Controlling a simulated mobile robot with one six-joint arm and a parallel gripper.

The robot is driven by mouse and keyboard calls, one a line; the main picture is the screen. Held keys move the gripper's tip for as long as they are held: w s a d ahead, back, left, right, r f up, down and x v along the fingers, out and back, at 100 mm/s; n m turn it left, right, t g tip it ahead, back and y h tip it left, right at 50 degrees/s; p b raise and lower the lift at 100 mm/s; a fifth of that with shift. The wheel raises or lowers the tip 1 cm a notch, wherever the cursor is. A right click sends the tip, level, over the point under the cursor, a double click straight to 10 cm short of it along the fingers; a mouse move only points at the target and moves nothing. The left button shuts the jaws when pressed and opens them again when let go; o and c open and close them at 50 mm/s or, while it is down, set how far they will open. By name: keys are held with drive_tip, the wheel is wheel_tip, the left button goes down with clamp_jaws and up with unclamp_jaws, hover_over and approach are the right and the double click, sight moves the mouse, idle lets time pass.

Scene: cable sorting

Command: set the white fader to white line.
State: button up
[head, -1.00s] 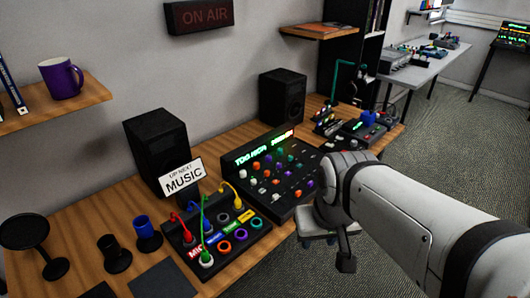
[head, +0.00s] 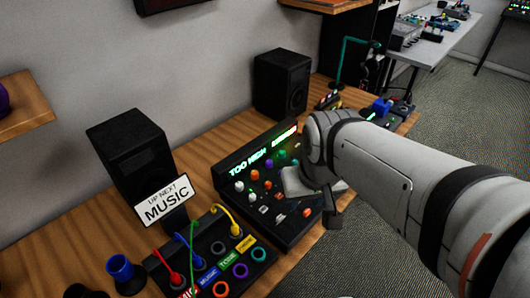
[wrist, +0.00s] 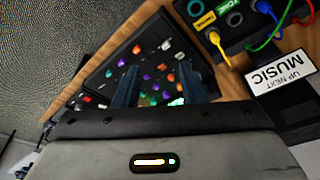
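The mixer panel (head: 228,176) lies on the wooden desk, with coloured knobs and small caps on its dark face. Its green display (head: 248,163) reads "TOO HIGH". Pale caps (head: 264,209) sit near its front edge; I cannot tell for sure which is the white fader, and the white line is too small to make out. My gripper (wrist: 163,82) shows two dark fingers spread apart over the mixer in the wrist view, with nothing seen between them but the panel beyond. In the head view my wrist hides the mixer's right part.
A cable box (head: 213,262) with plugged coloured cables stands left of the mixer, beside the "UP NEXT MUSIC" sign (head: 166,200). Two black speakers (head: 130,157) (head: 282,83) stand behind. A blue cup (head: 124,272) is at lower left. Open floor lies right of the desk.

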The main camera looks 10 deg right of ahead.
drive_tip(key=shift+o, duration=0.4)
drive_tip(key=shift+w+f, duration=0.1)
drive_tip(key=shift+w, duration=0.1)
drive_tip(key=n+g+b, duration=0.1)
drive_tip(key=n+g, duration=0.2)
drive_tip(key=n, duration=0.4)
approach(280, 216)
drive_tip(key=shift+s+f, duration=0.15)
drive_tip(key=shift+s, duration=0.15)
drive_tip(key=shift+w+f, duration=0.1)
drive_tip(key=shift+f, duration=0.3)
wheel_tip(280, 216, down, 8)
drive_tip(key=shift+r, duration=0.2)
clamp_jaws()
